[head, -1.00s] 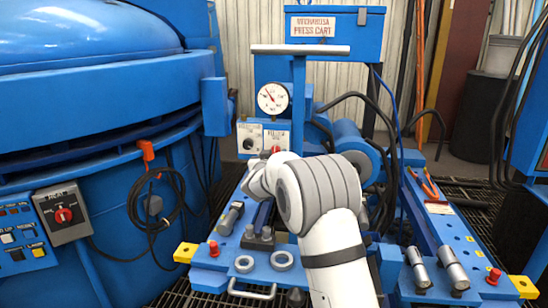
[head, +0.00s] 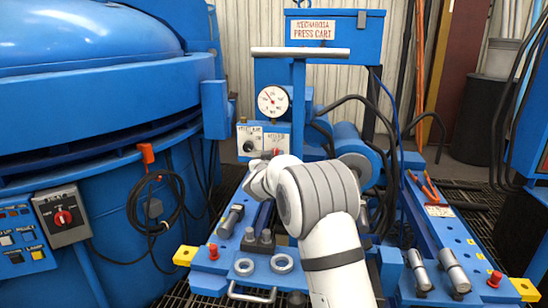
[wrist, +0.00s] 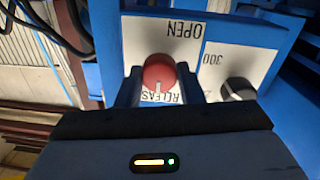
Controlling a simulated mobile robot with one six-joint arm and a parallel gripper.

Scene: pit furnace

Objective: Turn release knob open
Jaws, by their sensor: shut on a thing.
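The red release knob (wrist: 158,70) is between the two fingers of my gripper (wrist: 158,82) in the wrist view. The fingers are shut on its sides. A short white mark on the knob points down in that view, toward a partly covered label reading "RELEAS". The word "OPEN" is printed upside down above the knob. In the head view only a bit of the red knob (head: 277,151) shows past my white arm, on the right white plate below the gauge. My gripper's fingers are hidden there.
A black knob (head: 249,146) sits on the plate to the left, and also shows in the wrist view (wrist: 238,89). A round gauge (head: 273,100) is above. The blue cart carries metal rings (head: 282,262) and cylinders. A blue furnace (head: 110,190) stands at left.

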